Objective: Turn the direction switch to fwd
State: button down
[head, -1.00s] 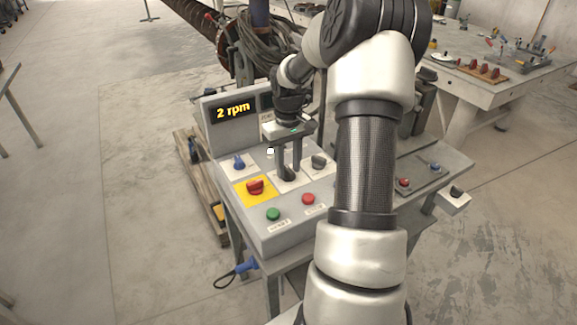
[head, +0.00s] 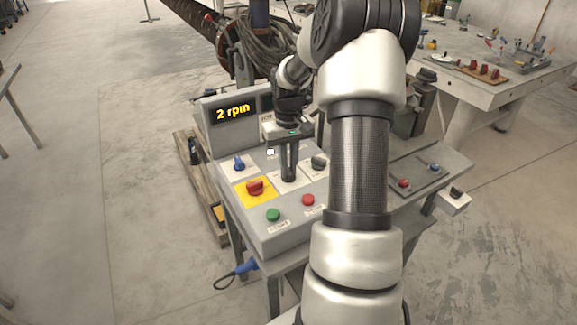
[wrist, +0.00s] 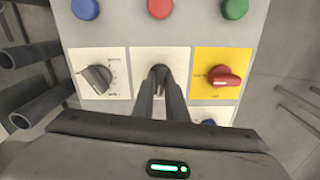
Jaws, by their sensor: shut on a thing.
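My gripper (head: 288,177) points down at the middle white plate (wrist: 175,56) on the sloped grey control panel. Its fingers are shut on a dark knob (wrist: 158,72), which I take to be the direction switch. In the wrist view the two fingers close around the knob and hide most of it. Its pointer and the plate's lettering cannot be read, so I cannot tell its setting.
A red knob on a yellow plate (head: 254,187), a blue knob (head: 239,163) and a grey knob (head: 318,162) sit close around the fingers. Green (head: 273,214) and red (head: 308,199) buttons are in front. A display (head: 233,114) reads "2 rpm".

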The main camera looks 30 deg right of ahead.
jog(key=m, duration=0.4)
jog(key=shift+w+m, duration=0.1)
jog(key=shift+m, duration=1.4)
jog(key=c, duration=1.8)
grip_release()
jog(key=shift+o, duration=0.2)
jog(key=shift+r, duration=0.1)
notch_tip(320, 180, up, 17)
jog(key=p, duration=0.2)
jog(key=shift+r, duration=0.15)
